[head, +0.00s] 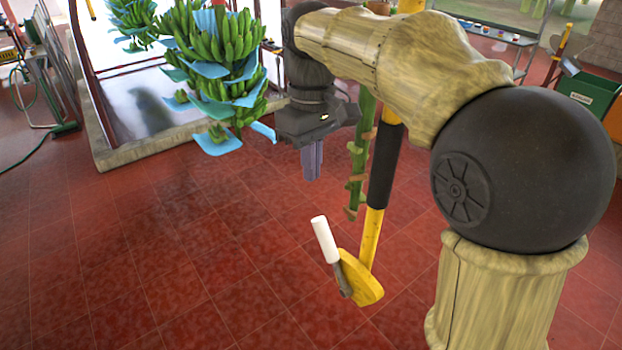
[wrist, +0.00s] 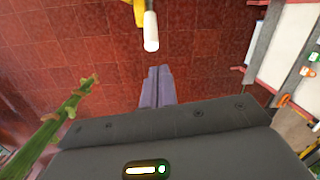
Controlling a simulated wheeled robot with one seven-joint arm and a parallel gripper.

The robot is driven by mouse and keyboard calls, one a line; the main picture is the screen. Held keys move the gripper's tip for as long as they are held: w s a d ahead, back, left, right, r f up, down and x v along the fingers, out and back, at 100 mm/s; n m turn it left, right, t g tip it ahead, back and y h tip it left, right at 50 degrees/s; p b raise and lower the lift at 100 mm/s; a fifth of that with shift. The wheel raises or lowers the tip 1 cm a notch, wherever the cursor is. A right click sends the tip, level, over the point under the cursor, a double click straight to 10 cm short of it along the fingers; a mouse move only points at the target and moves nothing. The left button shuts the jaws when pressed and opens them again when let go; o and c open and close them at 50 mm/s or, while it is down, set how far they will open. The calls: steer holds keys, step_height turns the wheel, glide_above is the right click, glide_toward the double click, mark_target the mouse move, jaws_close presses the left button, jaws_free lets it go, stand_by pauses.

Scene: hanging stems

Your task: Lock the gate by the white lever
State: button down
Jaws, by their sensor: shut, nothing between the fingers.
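The white lever (head: 324,239) is a short white handle on a grey arm, fixed to a yellow plate (head: 363,281) at the lower end of a yellow and black post (head: 383,165). It tilts up and to the left in the head view. The lever also shows at the top of the wrist view (wrist: 151,31), beyond the fingertips. My gripper (head: 312,176) points down, shut and empty, above and apart from the lever. Its fingers meet in the wrist view (wrist: 158,72). The gate itself is not clearly visible beyond the post.
A green stem (head: 358,160) with brown stubs hangs close beside the post, right of my gripper. A banana bunch (head: 225,70) with blue sheets hangs to the left. A low-walled basin (head: 140,150) lies behind it. The red tiled floor is clear at front left.

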steer(key=shift+d+r, duration=0.1)
steer(key=shift+w, duration=0.1)
steer(key=w+a+f+b, duration=0.1)
steer(key=w+a+f, duration=0.2)
steer(key=w, duration=0.2)
steer(key=shift+a+f, duration=0.2)
steer(key=shift+a, duration=0.2)
